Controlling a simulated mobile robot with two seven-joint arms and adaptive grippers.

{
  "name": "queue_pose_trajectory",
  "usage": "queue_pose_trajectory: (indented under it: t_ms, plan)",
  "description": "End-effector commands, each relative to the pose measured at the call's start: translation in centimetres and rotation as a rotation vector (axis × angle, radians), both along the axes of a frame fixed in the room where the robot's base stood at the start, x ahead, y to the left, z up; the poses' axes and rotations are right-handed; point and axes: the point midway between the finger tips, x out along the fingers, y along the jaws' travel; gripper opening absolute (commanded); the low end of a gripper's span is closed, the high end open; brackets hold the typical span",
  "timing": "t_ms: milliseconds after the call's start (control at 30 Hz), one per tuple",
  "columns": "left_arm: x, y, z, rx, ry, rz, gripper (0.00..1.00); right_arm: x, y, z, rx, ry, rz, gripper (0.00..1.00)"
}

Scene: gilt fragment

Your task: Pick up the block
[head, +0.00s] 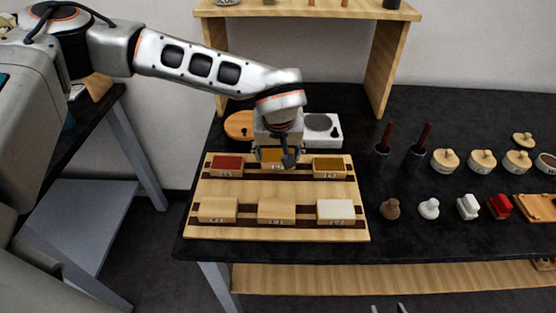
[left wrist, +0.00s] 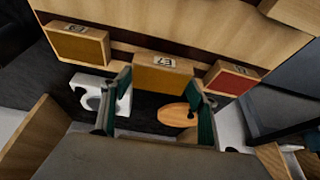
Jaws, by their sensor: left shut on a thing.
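A wooden board (head: 200,186) with two dark grooves holds two rows of blocks. My left gripper (head: 273,157) comes down from above onto the middle block (head: 270,154) of the back row, a yellow-brown one with a label. In the left wrist view this block (left wrist: 163,75) sits between the two green-lined fingers, and the gripper is shut on it. It is level with its neighbours, and I cannot tell whether it is clear of the board. Two small grey tips at the bottom edge of the head view may be my right gripper (head: 388,308); their state is unclear.
Beside the held block stand a red block (head: 227,166) and a dark yellow block (head: 329,167). A white device (head: 322,129) and a round wooden disc (head: 239,124) lie behind the board. Stamps, jars and dark-handled tools fill the black table (head: 350,108) to the right.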

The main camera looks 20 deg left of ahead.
Motion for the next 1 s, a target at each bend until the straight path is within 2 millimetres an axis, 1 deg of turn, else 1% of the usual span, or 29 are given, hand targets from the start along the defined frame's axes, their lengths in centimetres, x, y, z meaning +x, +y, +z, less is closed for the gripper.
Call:
queue_pose_trajectory:
  t_ms: [33,400,500,600,700,800,867,967,1000]
  plan:
    - [0.2,0.0,1.3,-0.001,-0.006,0.002,0.37,0.0,0.0,-0.1,0.000,0.001,0.000,0.40]
    - [0.1,0.0,11.3,-0.001,-0.007,0.002,0.37,-0.1,0.0,-0.2,0.000,0.003,0.000,0.40]
    - [0.1,0.0,13.4,-0.001,-0.005,0.001,0.37,-0.1,0.0,-0.1,-0.001,0.003,0.000,0.40]
    - [0.1,0.0,15.0,-0.001,-0.003,0.001,0.37,-0.1,0.0,-0.1,-0.001,0.002,0.000,0.40]
    - [0.1,0.0,16.1,-0.001,-0.003,0.001,0.37,-0.1,0.0,0.0,-0.001,0.002,0.000,0.40]
    - [-0.2,0.5,16.2,0.003,-0.001,-0.009,0.37,0.0,0.0,0.1,0.000,0.000,0.000,0.40]
    - [-0.6,1.4,15.7,0.008,-0.003,-0.024,0.37,0.0,0.0,0.1,0.000,0.000,0.000,0.40]
    - [-1.8,3.3,14.0,0.018,-0.003,-0.071,0.37,0.0,0.0,0.2,0.000,-0.001,0.000,0.40]
    - [-2.4,4.1,13.2,0.022,-0.005,-0.097,0.37,0.0,0.0,0.2,0.000,-0.001,0.000,0.40]
